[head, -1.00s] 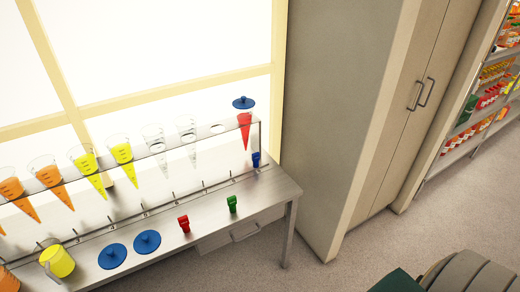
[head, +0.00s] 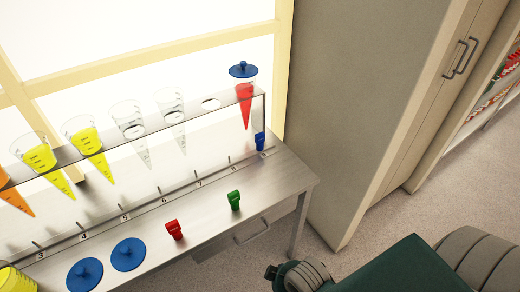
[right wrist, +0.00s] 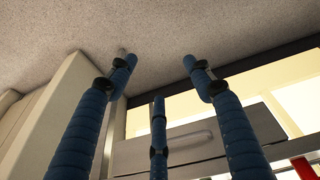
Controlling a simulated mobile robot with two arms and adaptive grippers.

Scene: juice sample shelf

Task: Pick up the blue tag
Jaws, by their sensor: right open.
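The blue tag (head: 260,141) stands at the far right end of the steel table, by the 8 mark, below the cone with red juice. A red tag (head: 174,230) and a green tag (head: 234,200) stand nearer the table's front edge. My right gripper (right wrist: 158,75) is open, with its blue fingers spread and nothing between them. Part of my right arm shows at the bottom of the head view, in front of the table and well apart from the blue tag. I cannot make out the blue tag in the right wrist view. My left gripper is out of view.
Blue lids (head: 128,254) lie on the steel table (head: 205,232). A rack (head: 100,144) above it holds several cones; the red cone (head: 244,100) has a blue lid over it. A tall cabinet (head: 360,110) stands right of the table. The floor (head: 455,190) before it is clear.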

